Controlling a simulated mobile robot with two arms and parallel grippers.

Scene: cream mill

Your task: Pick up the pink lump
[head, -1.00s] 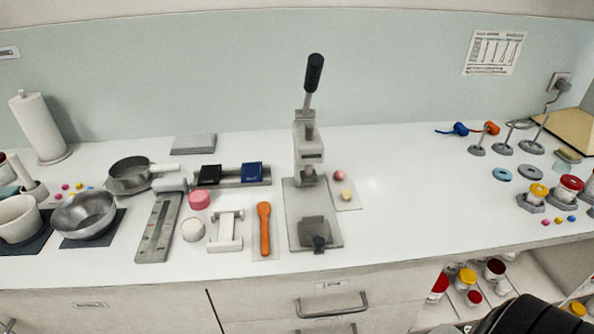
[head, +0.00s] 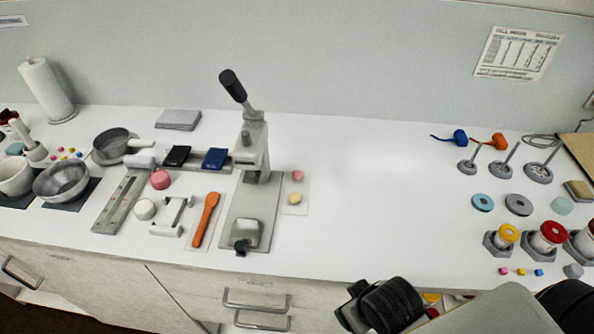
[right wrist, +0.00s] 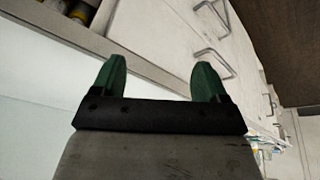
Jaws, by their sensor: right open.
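A pink lump (head: 160,179) with a rounded shape lies on the white counter, left of the lever press and just behind a white lump (head: 144,209). A smaller pink ball (head: 297,175) lies on a clear sheet right of the press. My right gripper shows in the right wrist view (right wrist: 158,80) with its two green fingers apart and nothing between them. It faces the cabinet front and counter edge, away from both pink things. In the head view my right arm is low at the right, in front of the counter. My left gripper is not in view.
The lever press (head: 250,170) stands tall right of an orange spatula (head: 205,216). A grey scale bar (head: 121,203) and a steel bowl (head: 63,181) are at left. Jars (head: 504,238) and stands (head: 468,167) are at right. The counter's middle right is clear.

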